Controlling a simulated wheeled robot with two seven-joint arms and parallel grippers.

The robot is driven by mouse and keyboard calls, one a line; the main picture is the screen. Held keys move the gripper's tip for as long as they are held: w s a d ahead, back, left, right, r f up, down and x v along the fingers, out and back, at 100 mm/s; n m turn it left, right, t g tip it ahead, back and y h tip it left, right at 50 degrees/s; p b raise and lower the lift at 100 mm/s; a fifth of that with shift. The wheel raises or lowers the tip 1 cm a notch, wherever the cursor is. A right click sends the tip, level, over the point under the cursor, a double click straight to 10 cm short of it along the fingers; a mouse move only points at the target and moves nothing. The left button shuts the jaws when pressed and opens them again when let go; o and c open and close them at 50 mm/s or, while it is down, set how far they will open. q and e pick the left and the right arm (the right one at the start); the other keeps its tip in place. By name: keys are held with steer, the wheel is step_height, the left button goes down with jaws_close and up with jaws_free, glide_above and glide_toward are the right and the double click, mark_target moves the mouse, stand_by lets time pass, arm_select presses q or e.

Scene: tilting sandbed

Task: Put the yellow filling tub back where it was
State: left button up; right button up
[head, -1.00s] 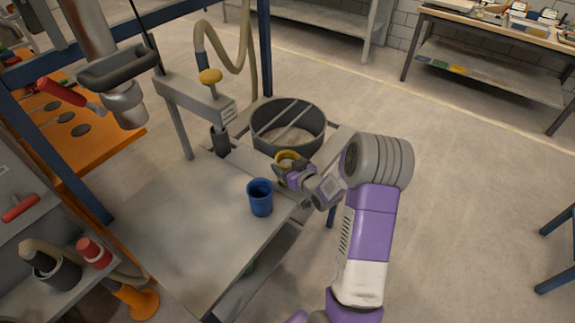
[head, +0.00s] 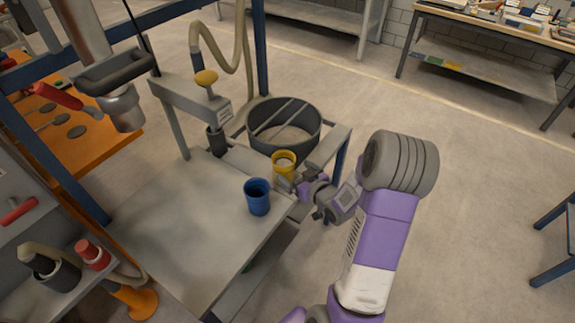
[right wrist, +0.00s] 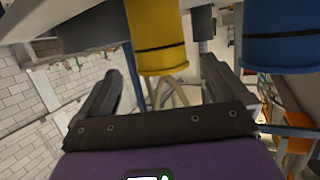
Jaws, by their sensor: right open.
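The yellow filling tub (head: 284,164) stands upright on the grey bench at its right edge, beside the big round sieve pan. My right gripper (head: 299,184) is just right of the tub and a little nearer, with its jaws open and empty. In the right wrist view the yellow tub (right wrist: 157,38) shows beyond the two spread fingers (right wrist: 160,72), apart from them. My left gripper is not in view.
A blue tub (head: 258,198) stands on the grey bench (head: 180,225), nearer than the yellow one. The round pan (head: 270,140) is behind the yellow tub. A post with a yellow knob (head: 206,78) rises at the back left. Bench space left of the blue tub is clear.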

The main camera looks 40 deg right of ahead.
steer(key=v, duration=0.4)
steer(key=shift+s, duration=0.2)
stand_by(0.4)
